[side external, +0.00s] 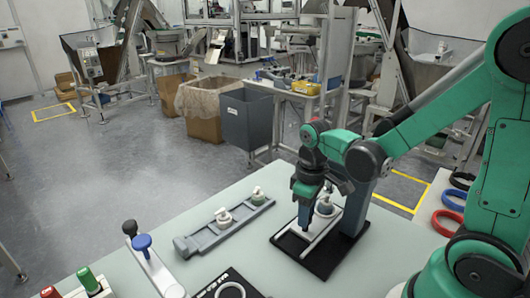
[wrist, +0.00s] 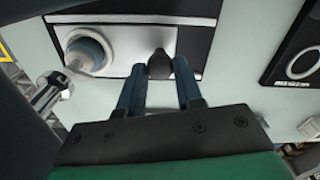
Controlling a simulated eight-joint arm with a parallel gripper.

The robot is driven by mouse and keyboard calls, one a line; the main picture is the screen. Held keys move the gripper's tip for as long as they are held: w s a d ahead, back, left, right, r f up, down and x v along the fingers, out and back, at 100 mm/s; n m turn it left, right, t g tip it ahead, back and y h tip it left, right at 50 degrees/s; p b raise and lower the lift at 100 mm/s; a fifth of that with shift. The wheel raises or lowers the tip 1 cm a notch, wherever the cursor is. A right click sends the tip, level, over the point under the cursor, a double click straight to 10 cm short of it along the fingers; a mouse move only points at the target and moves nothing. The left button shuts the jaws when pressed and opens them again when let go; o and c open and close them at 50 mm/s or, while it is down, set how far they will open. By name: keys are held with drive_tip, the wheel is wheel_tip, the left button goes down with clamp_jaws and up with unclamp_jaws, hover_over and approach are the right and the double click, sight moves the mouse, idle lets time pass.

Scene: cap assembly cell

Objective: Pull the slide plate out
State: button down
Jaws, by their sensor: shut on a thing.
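The slide plate (side external: 291,243) is a pale flat plate lying on a black base (side external: 322,266) at the right of the table. A white cap-like part (side external: 325,207) sits toward its far end. In the wrist view the plate (wrist: 128,43) carries a round part with a bluish top (wrist: 86,52) at the left and a dark knob (wrist: 159,62) near its right end. My gripper (side external: 303,226) points down over the plate. In the wrist view its two blue fingers (wrist: 158,76) are shut on the dark knob. The fingertip contact is partly hidden in the side view.
A grey rail (side external: 222,228) with two white-topped parts lies left of the base. A stand with blue and black knobs (side external: 142,243), green and red buttons (side external: 86,279) and a black plate with a ring (side external: 229,290) are nearer. Table between rail and base is clear.

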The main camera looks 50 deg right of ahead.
idle(0.3)
drive_tip(key=a, duration=0.9)
drive_tip(key=shift+a, duration=0.1)
drive_tip(key=c, duration=0.6)
unclamp_jaws()
drive_tip(key=shift+r, duration=2.8)
